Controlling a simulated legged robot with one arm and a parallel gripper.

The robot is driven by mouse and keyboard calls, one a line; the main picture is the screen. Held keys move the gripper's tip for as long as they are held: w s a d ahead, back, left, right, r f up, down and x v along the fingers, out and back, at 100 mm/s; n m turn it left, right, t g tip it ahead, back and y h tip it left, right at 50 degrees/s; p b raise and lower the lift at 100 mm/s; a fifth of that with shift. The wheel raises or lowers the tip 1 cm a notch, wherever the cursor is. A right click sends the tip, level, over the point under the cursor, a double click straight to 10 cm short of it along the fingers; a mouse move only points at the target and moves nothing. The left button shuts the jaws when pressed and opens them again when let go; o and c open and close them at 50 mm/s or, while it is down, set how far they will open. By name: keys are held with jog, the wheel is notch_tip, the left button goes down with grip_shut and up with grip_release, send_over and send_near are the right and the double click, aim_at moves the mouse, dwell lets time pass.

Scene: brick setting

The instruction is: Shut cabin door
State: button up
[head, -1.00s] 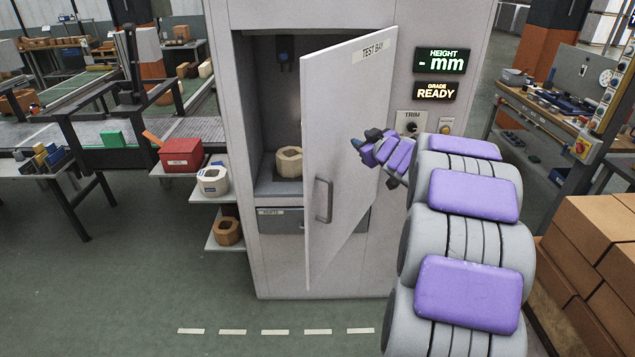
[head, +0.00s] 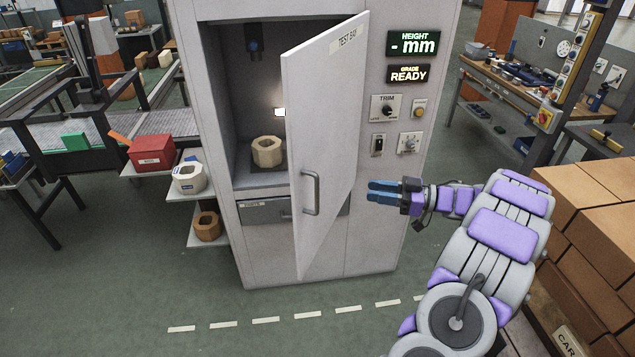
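The cabin door (head: 325,130), a white panel labelled TEST BAY with a grey vertical handle (head: 311,193), stands ajar on the grey cabinet (head: 222,120). It is hinged on the right and swung out toward me. Inside the bay a tan ring-shaped brick (head: 268,152) sits on the floor of the chamber. My gripper (head: 385,192) is to the right of the door, at about handle height in the picture, with blue fingers pointing left. The two fingers appear slightly apart with nothing between them. It looks clear of the door.
Shelves on the cabinet's left hold a red box (head: 152,152), a white ring brick (head: 190,178) and a brown one (head: 207,226). A control panel (head: 396,120) is right of the door. Cardboard boxes (head: 590,220) stand at right. The floor in front is clear.

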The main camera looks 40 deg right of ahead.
jog(key=b+x, duration=0.1)
jog(key=x, duration=1.4)
jog(key=shift+w+a+r, duration=0.1)
jog(key=shift+a, duration=0.15)
jog(key=shift+w+a, duration=0.1)
jog(key=shift+a, duration=0.35)
jog(key=shift+d, duration=0.15)
grip_shut()
